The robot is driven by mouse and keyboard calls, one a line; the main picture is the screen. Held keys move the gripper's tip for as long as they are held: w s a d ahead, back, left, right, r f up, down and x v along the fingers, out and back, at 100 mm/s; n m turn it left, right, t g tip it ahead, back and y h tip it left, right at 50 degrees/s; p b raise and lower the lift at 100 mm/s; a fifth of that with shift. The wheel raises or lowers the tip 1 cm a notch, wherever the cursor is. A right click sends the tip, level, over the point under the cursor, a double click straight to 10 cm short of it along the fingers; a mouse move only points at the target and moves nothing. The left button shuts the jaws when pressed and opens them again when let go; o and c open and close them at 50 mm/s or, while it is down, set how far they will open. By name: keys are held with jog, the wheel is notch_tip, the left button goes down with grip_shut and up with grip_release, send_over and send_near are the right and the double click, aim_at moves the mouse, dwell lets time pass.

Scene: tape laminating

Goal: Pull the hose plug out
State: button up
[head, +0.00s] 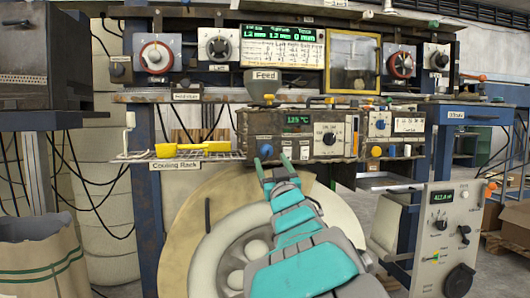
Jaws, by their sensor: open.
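I cannot single out a hose plug for certain in the head view. Dark hoses or cables (87,190) hang at the left below the shelf, and their ends are too small or hidden to tell. My gripper (272,165) is in the middle, at the end of my teal and grey arm. Its two thin fingers are apart with nothing seen between them. They point at the front of the heater box (318,142), which shows 125 °C and has a blue knob (265,150) just beyond the fingers. I cannot tell whether they touch it.
A cooling rack (178,165) bears a yellow tool (205,148) at left. A large pale wheel-like reel (208,250) stands behind my arm. A control panel (446,235) stands at right, a paper bag (45,255) at lower left. Knobs and a display (282,47) line the upper shelf.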

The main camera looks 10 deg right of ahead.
aim_at(268, 154)
jog(key=shift+x, duration=3.1)
jog(key=shift+d, duration=0.1)
grip_shut()
